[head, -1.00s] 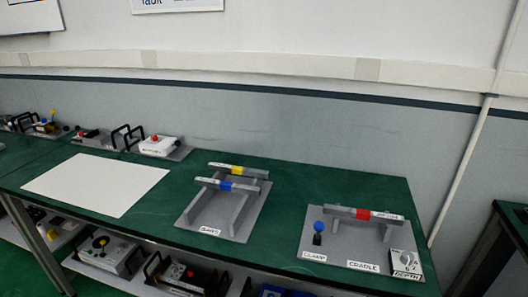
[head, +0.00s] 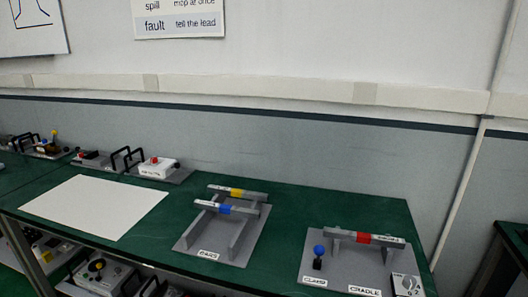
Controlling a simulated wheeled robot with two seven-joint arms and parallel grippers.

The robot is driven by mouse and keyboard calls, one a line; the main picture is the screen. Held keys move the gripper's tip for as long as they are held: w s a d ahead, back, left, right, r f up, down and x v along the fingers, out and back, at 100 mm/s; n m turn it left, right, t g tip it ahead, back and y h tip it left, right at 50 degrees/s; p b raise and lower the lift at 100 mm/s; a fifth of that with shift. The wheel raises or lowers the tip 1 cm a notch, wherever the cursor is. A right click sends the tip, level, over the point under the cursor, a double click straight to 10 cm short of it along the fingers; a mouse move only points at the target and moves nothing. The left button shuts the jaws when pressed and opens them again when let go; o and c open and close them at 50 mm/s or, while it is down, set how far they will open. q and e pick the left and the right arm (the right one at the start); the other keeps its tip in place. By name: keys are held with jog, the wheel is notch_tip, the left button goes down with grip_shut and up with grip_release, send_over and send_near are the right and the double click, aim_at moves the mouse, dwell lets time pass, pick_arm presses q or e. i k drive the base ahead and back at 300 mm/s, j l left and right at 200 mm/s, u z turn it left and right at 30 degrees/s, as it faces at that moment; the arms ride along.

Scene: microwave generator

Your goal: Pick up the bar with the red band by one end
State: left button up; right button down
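The bar with the red band (head: 364,237) lies across the upright supports of the cradle stand (head: 332,270) at the right of the green table. Its ends are pale with small dark marks too small to read. Both ends look free of any gripper. A blue-knobbed clamp (head: 319,256) stands at the stand's left front, by the label CLAMP. A dial plate (head: 405,285) is at its right front, partly cut off by the picture's lower edge. Neither of my grippers shows in the head view.
A second stand (head: 210,244) holds a blue-banded bar (head: 226,208) and a yellow-banded bar (head: 237,192) left of the cradle. A white sheet (head: 92,207) lies further left. Boxes with black handles (head: 127,158) stand at the back left. Green table (head: 290,212) is bare between the stands.

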aim_at(368, 239)
jog(key=i+l, duration=0.1)
jog(key=l, duration=0.35)
jog(key=l+z, duration=0.15)
jog(key=l, duration=0.3)
jog(key=i+l, duration=0.15)
jog(key=l, duration=0.3)
